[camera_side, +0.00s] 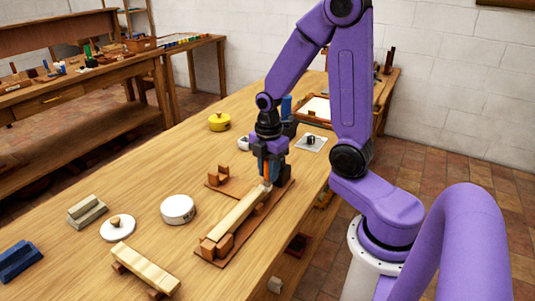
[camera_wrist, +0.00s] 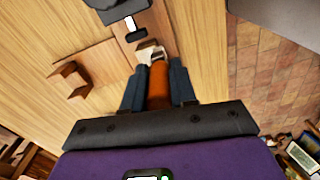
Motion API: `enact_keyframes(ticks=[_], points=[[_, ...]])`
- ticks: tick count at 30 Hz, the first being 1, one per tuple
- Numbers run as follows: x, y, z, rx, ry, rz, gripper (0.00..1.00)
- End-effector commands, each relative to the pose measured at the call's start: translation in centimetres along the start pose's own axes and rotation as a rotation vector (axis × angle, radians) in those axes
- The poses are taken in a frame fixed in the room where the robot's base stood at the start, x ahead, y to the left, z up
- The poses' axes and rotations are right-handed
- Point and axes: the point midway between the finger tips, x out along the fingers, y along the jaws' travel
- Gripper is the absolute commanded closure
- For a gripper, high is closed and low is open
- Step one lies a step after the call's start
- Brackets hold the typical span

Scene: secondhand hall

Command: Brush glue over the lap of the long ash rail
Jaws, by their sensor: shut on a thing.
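The long ash rail (camera_side: 236,211), a pale strip, lies in a reddish-brown wooden fixture (camera_side: 222,252). My gripper (camera_side: 267,173) is over the far end of the rail, pointing down. It is shut on the orange-brown handle of a brush (camera_wrist: 158,86), between its two blue-grey fingers. I cannot tell whether bristles and wood touch. Any glue on the lap is too small to make out.
A white round pot (camera_side: 178,209) and a knobbed lid (camera_side: 117,228) stand left of the fixture. A brown rest (camera_side: 219,178) stands beside it. Another pale rail (camera_side: 146,269) lies on blocks in front. A yellow pot (camera_side: 219,121) stands farther back. Bare tabletop lies between.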

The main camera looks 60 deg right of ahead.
Motion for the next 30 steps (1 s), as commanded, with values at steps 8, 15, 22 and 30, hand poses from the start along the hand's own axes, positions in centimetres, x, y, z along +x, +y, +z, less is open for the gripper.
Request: enact_keyframes(ticks=[8, 15, 22, 30], points=[[0.1, 0.0, 0.0, 0.0, 0.0, 0.0, 1.0], [0.1, 0.0, 0.0, 0.0, 0.0, 0.0, 1.0], [0.1, 0.2, 0.0, 0.0, 0.0, 0.0, 1.0], [0.2, 2.3, -0.4, 0.0, 0.0, 0.001, 1.0]])
